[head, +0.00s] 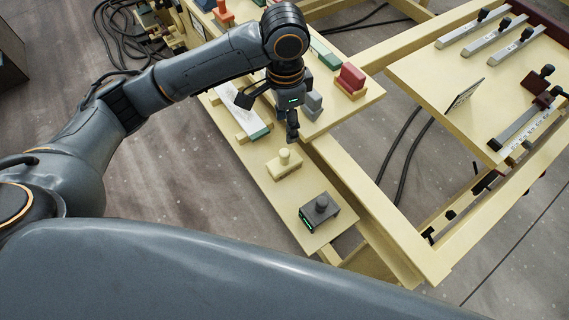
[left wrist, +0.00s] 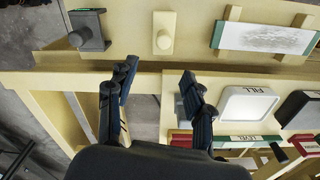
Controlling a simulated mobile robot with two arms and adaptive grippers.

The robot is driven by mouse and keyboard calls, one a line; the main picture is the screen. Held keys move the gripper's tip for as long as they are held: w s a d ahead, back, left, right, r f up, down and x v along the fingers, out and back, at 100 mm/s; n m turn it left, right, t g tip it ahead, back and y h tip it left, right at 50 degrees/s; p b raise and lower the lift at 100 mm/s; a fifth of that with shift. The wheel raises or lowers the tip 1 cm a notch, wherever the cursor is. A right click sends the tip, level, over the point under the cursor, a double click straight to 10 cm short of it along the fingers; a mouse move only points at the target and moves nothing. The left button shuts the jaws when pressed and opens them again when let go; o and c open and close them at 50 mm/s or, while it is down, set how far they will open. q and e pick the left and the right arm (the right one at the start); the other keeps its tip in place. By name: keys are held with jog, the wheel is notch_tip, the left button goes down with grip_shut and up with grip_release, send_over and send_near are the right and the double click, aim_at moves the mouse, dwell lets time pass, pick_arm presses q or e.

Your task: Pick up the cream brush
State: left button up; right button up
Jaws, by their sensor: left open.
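The cream brush (head: 284,164), a small block with a round knob on top, rests on the narrow cream shelf (head: 262,178) along the bench front. It also shows in the left wrist view (left wrist: 164,34), top centre, with its knob facing the camera. My left gripper (head: 270,117) is open and empty, its fingers spread above the bench, behind and above the brush in the head view. In the left wrist view the fingertips (left wrist: 158,72) stand apart below the brush, not touching it. My right gripper is not in view.
A grey knobbed block (head: 320,211) sits beside the brush on the shelf. A white board with green ends (head: 238,110) lies on the other side. A grey block (head: 312,104) and a red one (head: 350,80) stand close to the gripper. Shelf space around the brush is bare.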

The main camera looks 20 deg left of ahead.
pick_arm(q)
send_over(284, 152)
notch_tip(284, 152, down, 8)
jog(key=shift+r+p, duration=0.15)
jog(key=shift+p, duration=0.3)
notch_tip(284, 152, down, 5)
jog(key=shift+r+p, duration=0.15)
jog(key=shift+p, duration=0.6)
jog(key=shift+f, duration=0.4)
jog(key=shift+c, duration=0.3)
grip_shut()
